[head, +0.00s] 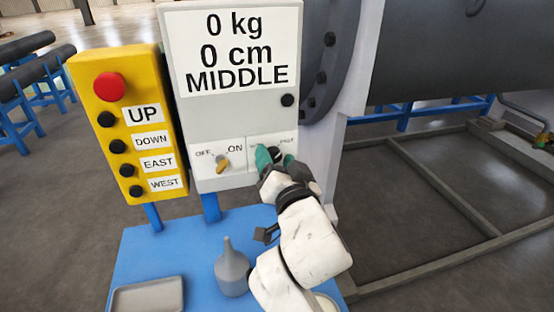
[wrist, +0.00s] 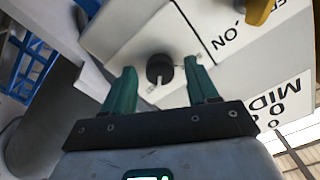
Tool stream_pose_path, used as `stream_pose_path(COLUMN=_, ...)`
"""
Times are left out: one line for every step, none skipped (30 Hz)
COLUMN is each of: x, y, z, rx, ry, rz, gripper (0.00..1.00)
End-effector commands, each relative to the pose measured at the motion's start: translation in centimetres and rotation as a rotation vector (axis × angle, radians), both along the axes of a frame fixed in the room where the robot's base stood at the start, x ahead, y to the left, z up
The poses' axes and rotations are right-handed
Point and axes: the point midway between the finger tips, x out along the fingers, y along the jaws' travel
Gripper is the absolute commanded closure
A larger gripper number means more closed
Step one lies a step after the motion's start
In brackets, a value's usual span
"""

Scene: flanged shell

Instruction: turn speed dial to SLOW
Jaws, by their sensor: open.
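The speed dial is a round black knob with a white pointer line; in the wrist view the dial (wrist: 159,68) sits between my open green fingers, its pointer toward the palm. I see a gap on each side of the knob. In the head view my gripper (head: 275,158) is at the lower right of the grey control box (head: 240,118), in front of the dial, and hides most of it. The FAST label (head: 287,141) shows right of the fingers; the SLOW label is hidden. The display (head: 237,50) reads 0 kg, 0 cm, MIDDLE.
An orange switch (head: 223,165) marked OFF and ON is left of the dial. A yellow button box (head: 128,125) with a red button (head: 110,86) stands further left. A grey bottle (head: 231,268) and tray (head: 147,296) are on the blue table (head: 190,250) below.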

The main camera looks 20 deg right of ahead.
Motion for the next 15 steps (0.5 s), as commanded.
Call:
stream_pose_path(x=0.04, y=0.00, z=-0.02, rx=0.000, ry=0.000, rz=0.000, gripper=0.42)
stream_pose_path(x=0.04, y=0.00, z=-0.02, rx=0.000, ry=0.000, rz=0.000, gripper=0.42)
stream_pose_path(x=0.03, y=0.01, z=-0.03, rx=0.000, ry=0.000, rz=0.000, gripper=0.42)
stream_pose_path(x=0.02, y=0.01, z=-0.03, rx=0.000, ry=0.000, rz=0.000, gripper=0.42)
stream_pose_path(x=0.02, y=0.01, z=-0.03, rx=0.000, ry=0.000, rz=0.000, gripper=0.42)
stream_pose_path(x=0.01, y=0.02, z=-0.03, rx=0.000, ry=0.000, rz=0.000, gripper=0.42)
stream_pose_path(x=0.01, y=0.02, z=-0.03, rx=0.000, ry=0.000, rz=0.000, gripper=0.44)
stream_pose_path(x=0.01, y=0.02, z=-0.03, rx=0.000, ry=0.000, rz=0.000, gripper=0.47)
stream_pose_path(x=0.01, y=0.02, z=-0.03, rx=0.000, ry=0.001, rz=0.001, gripper=0.51)
stream_pose_path(x=0.00, y=0.02, z=-0.03, rx=0.000, ry=0.001, rz=0.001, gripper=0.54)
stream_pose_path(x=0.00, y=0.02, z=-0.03, rx=0.000, ry=0.001, rz=0.001, gripper=0.57)
stream_pose_path(x=0.00, y=0.02, z=-0.03, rx=0.000, ry=0.001, rz=0.001, gripper=0.61)
stream_pose_path(x=0.00, y=0.02, z=-0.03, rx=0.000, ry=0.001, rz=0.001, gripper=0.64)
stream_pose_path(x=0.00, y=0.02, z=-0.03, rx=0.000, ry=0.001, rz=0.001, gripper=0.66)
stream_pose_path(x=-0.01, y=0.02, z=-0.03, rx=0.000, ry=0.001, rz=0.001, gripper=0.70)
